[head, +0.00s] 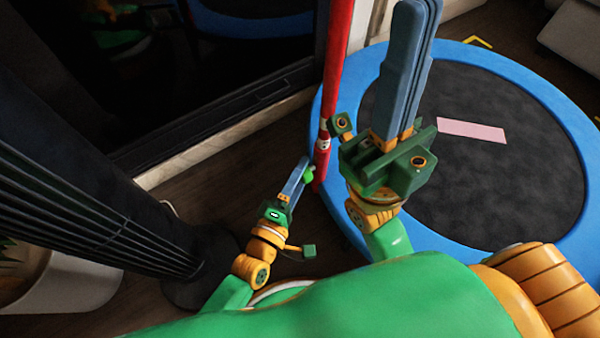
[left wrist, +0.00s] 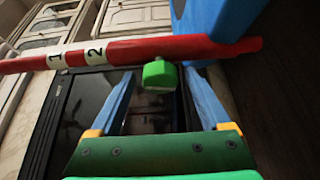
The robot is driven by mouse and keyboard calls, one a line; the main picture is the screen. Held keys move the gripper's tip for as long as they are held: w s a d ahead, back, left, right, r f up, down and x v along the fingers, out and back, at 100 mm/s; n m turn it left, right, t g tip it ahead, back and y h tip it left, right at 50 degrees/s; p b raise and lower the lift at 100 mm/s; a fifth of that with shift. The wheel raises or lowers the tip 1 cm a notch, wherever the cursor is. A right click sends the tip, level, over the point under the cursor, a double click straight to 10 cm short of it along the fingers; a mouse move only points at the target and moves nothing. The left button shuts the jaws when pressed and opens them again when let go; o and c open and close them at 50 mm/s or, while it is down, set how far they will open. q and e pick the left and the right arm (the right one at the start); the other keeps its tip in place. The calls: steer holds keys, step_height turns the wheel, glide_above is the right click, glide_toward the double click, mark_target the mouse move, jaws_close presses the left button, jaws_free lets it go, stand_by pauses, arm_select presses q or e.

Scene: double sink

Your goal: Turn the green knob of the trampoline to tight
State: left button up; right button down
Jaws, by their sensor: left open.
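The green knob (head: 308,175) sits on the red pole (head: 323,160) at the trampoline's (head: 326,110) left side. In the left wrist view the knob (left wrist: 160,74) shows just in front of the pole (left wrist: 140,49), between the blue fingers of my left gripper (left wrist: 158,78). These fingers are apart, one on each side of the knob, with visible gaps. In the head view my left gripper (head: 303,162) is beside the knob and partly covers it. My right gripper (head: 417,8) is raised near the head camera, its blue fingers together and empty.
White labels "1" (left wrist: 54,61) and "2" (left wrist: 94,55) are on the pole. A pink rectangle (head: 471,130) lies on the black mat. A dark tower-like object (head: 90,190) and a white pot (head: 70,285) stand at the left. A dark glass-fronted cabinet (head: 200,90) is behind.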

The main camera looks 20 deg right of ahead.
arm_select(q)
steer(key=shift+w+d, duration=0.35)
